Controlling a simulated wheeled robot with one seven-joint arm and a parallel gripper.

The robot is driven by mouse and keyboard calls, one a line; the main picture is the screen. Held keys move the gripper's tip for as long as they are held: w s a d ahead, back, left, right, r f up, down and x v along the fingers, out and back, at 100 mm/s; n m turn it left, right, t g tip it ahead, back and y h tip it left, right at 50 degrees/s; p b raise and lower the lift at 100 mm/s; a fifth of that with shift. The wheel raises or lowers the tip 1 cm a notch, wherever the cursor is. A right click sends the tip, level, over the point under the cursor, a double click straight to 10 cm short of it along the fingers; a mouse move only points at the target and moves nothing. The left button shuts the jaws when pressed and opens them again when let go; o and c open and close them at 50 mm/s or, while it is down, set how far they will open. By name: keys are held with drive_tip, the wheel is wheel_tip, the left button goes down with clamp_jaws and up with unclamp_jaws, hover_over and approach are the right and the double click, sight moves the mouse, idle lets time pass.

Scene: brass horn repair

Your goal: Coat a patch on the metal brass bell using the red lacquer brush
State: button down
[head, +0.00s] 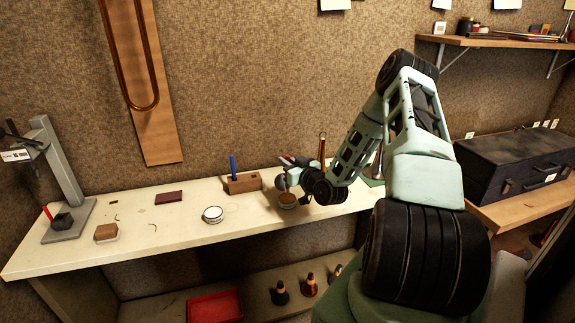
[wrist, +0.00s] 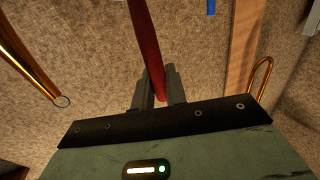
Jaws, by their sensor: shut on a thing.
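My gripper (wrist: 157,88) is shut on the red handle of the lacquer brush (wrist: 147,40), which runs up out of the top of the wrist view. The brush's bristles are not visible. I cannot tell whether the brush touches the tin. A brass rod (head: 322,146) with a ring at its end stands behind my arm; it also shows in the wrist view (wrist: 28,68). I cannot make out the brass bell; my arm hides that part of the bench.
A wooden block (head: 244,184) with a blue-handled tool, a round tin (head: 212,214) and a dark red block (head: 168,197) sit on the white bench (head: 165,233). A grey stand (head: 62,185) is at left. A black case (head: 515,165) is at right. Several bottles stand below.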

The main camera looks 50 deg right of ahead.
sight(287, 156)
drive_tip(key=shift+r+p, duration=1)
drive_tip(key=shift+r, duration=1.2)
